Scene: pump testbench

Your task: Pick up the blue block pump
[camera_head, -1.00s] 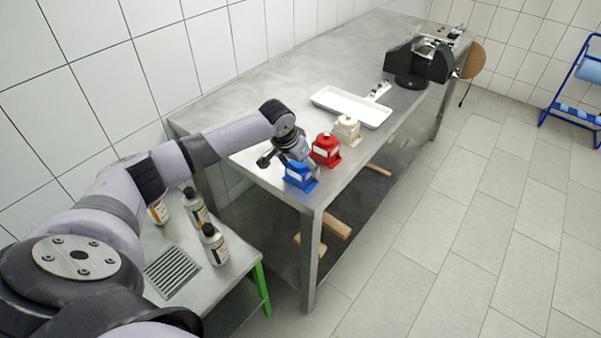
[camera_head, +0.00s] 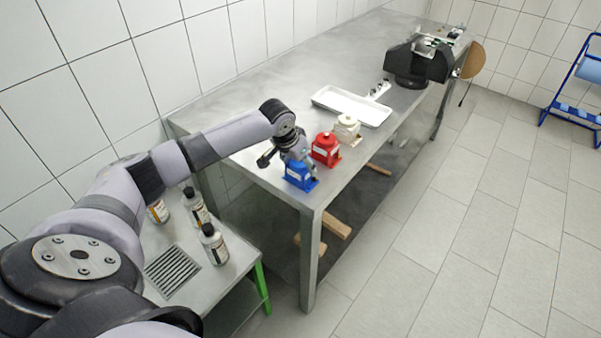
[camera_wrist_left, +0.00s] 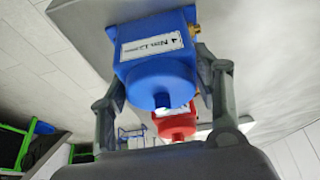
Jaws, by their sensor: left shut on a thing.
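The blue block pump (camera_head: 299,176) stands at the near corner of the steel table. In the left wrist view the blue pump (camera_wrist_left: 156,62) fills the upper middle, with a white label on its face and brass fittings at its right side. My left gripper (camera_head: 296,160) reaches it from above and behind. In the left wrist view the fingers of my left gripper (camera_wrist_left: 160,98) lie on both sides of the pump, shut on it. The pump appears to rest on the table. My right gripper is not in view.
A red pump (camera_head: 326,149) stands close beside the blue one, and a cream pump (camera_head: 346,128) beyond it. A white tray (camera_head: 324,98) lies farther back. The table edge (camera_head: 318,204) is close. Bottles (camera_head: 214,244) stand on the lower side table.

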